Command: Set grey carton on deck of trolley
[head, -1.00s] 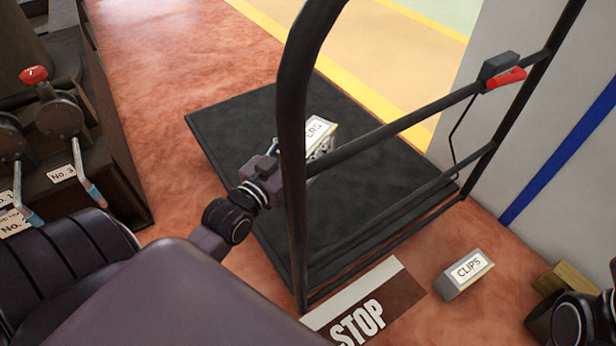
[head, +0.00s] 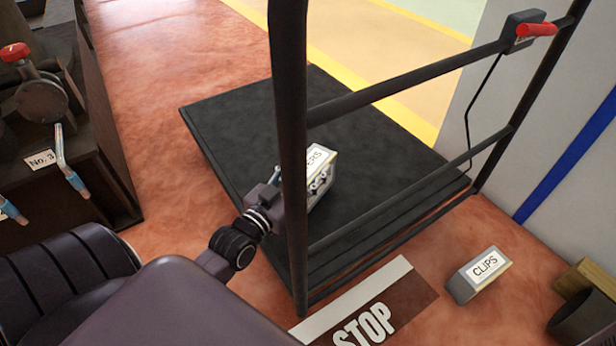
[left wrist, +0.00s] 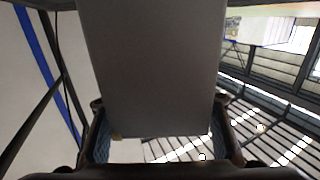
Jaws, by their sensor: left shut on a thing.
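The grey carton (head: 320,174) has a white label ending in "ERS" and a picture on its side. My left gripper (head: 274,180) is shut on it, partly behind the trolley's upright post. In the left wrist view the carton's plain grey face (left wrist: 152,70) fills the middle, with a finger on each side. In the head view the carton shows over the black deck of the trolley (head: 235,120). I cannot tell whether it touches the deck. My right gripper is not in view.
The trolley's dark handle frame (head: 290,120) stands between me and the deck, with a red lever (head: 537,30) on it. A carton labelled "CLIPS" (head: 480,275) and a "STOP" floor sign (head: 375,310) are nearer. A lever bench (head: 95,185) is left. The deck around the carton looks clear.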

